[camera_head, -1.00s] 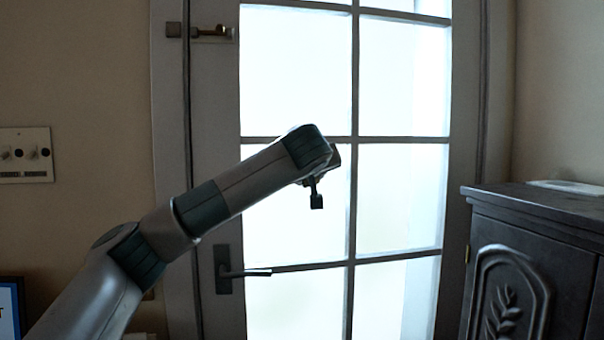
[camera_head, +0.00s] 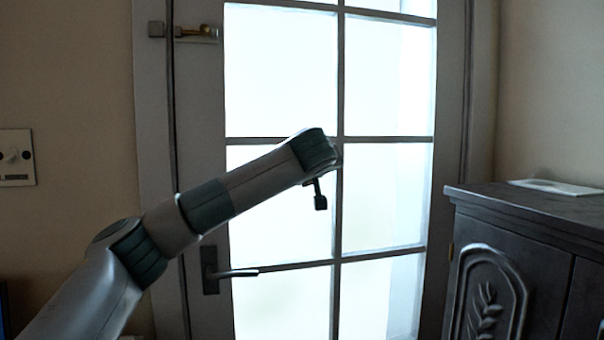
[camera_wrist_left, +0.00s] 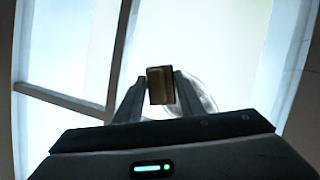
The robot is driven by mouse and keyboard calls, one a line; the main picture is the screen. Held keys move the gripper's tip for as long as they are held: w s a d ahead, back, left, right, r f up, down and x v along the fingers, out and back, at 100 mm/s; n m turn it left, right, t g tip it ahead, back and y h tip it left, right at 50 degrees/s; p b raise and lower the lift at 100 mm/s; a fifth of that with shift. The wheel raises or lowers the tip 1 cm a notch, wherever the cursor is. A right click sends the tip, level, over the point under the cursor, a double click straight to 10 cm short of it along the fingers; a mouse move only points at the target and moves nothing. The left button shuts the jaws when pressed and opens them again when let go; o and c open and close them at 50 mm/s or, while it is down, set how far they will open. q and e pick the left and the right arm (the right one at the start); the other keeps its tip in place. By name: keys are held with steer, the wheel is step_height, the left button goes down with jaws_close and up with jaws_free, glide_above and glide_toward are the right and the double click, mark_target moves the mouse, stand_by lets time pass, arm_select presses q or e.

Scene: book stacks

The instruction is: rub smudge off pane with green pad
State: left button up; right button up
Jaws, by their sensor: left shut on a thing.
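The glass door pane (camera_head: 280,190) is bright and set in a grid of dark bars. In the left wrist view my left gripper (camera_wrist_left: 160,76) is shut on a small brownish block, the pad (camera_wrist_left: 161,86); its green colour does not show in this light. A faint greyish round smudge (camera_wrist_left: 205,95) shows on the pane just right of the pad, partly behind the right finger. I cannot tell whether the pad touches the glass. My right gripper is not in view.
A door handle (camera_head: 211,270) sticks out below my left forearm. A latch (camera_head: 195,33) is at the door's upper left. A dark carved cabinet (camera_head: 530,225) stands close on the right. A switch plate (camera_head: 17,158) is on the left wall.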

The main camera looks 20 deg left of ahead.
arm_select(q)
steer(key=shift+w+d, duration=0.2)
steer(key=shift+d, duration=0.05)
steer(key=shift+r+p, duration=0.6)
steer(key=shift+r, duration=0.2)
steer(key=shift+s+a+b, duration=0.3)
steer(key=shift+s+a, duration=0.25)
steer(key=shift+a, duration=0.25)
steer(key=shift+s+a+b, duration=0.25)
steer(key=shift+s+a, duration=0.25)
steer(key=shift+a, duration=0.25)
steer(key=shift+s+a, duration=0.1)
steer(key=shift+a, duration=0.05)
steer(key=shift+s+a+b, duration=0.5)
steer(key=shift+s+a, duration=0.65)
steer(key=shift+a, duration=0.25)
